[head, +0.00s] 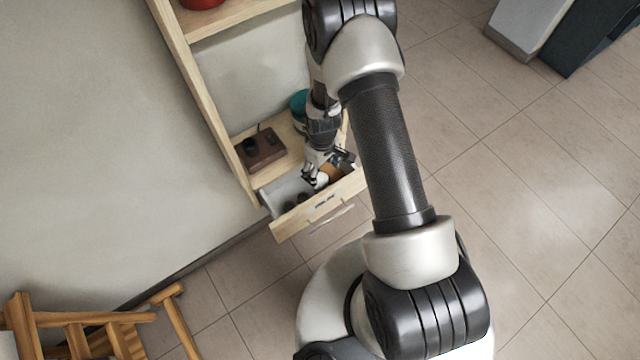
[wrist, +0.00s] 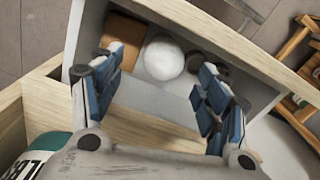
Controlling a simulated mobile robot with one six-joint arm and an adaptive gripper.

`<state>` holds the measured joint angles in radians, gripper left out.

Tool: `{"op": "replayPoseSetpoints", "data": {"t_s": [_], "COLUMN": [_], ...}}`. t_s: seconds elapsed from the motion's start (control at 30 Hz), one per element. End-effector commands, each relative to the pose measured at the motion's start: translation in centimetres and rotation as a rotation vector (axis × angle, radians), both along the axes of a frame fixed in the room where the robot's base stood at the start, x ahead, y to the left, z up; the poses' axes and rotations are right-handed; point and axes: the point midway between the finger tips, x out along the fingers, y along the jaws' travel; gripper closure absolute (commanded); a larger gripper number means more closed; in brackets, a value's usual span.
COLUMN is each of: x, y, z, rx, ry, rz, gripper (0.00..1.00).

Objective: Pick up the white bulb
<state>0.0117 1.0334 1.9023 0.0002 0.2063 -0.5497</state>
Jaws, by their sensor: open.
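The white bulb (wrist: 163,60) is a round, pale shape inside the open drawer (head: 318,207). In the wrist view it lies beyond and between my fingertips, beside an orange-brown block. My gripper (wrist: 160,80) is open, with its blue-padded fingers spread to either side of the bulb's line and nothing held between them. In the head view my gripper (head: 318,180) points down into the drawer. The bulb is hard to make out there, as the gripper covers much of that area.
The drawer also holds an orange-brown block (wrist: 124,38) and dark round items (wrist: 200,64). A brown box (head: 261,150) and a teal container (head: 298,104) stand on the shelf above. A wooden chair (head: 90,330) is at lower left. Tiled floor lies open to the right.

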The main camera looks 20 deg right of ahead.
Motion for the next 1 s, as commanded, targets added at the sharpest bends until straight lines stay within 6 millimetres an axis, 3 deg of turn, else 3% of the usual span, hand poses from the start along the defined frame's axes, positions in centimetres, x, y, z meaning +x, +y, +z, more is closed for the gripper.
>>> {"op": "replayPoseSetpoints", "data": {"t_s": [0.1, 0.37, 0.67, 0.9, 1.0], "x": [0.0, -0.1, -0.5, -0.5, -0.5], "y": [0.0, 0.1, 0.4, 0.4, 0.4], "z": [-1.8, -3.1, -7.3, -7.4, -7.4], "rx": [0.0, 0.0, -0.001, -0.001, -0.001], "ry": [0.0, 0.0, 0.001, -0.001, -0.001], "rz": [0.0, 0.0, -0.001, -0.001, -0.001], "gripper": [0.31, 0.31, 0.31, 0.31, 0.37]}}
